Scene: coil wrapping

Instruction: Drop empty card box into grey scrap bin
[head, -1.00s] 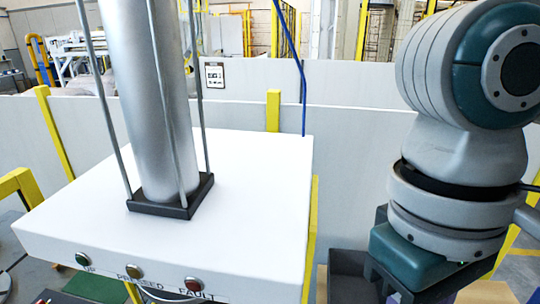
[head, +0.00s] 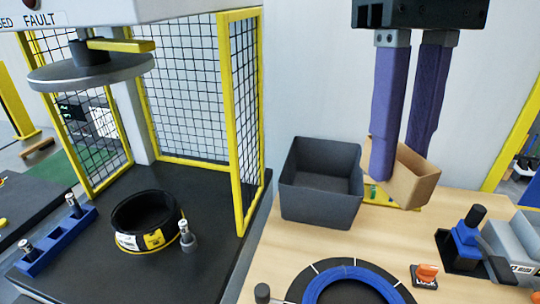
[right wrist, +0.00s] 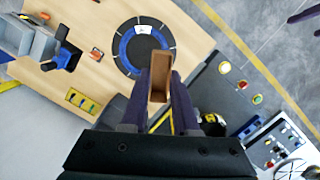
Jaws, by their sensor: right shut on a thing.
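The open brown card box (head: 418,178) is tilted between the two purple fingers of my right gripper (head: 399,160). The near finger covers part of its left side. In the right wrist view the box (right wrist: 160,72) sits between the fingertips, its hollow inside showing. The dark grey scrap bin (head: 312,204) stands on the wooden table just left of the box. The part of its inside that shows looks empty. The box is beside the bin, to the right of its rim. In the right wrist view the bin (right wrist: 113,106) is partly hidden by a finger. My left gripper is out of view.
A blue coil (head: 318,284) lies on a dark round turntable in front. A blue and black tool (head: 467,240), an orange item (head: 427,272) and a grey container (head: 512,243) are to the right. A yellow-framed mesh guard (head: 240,110) and a black ring (head: 130,220) are left.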

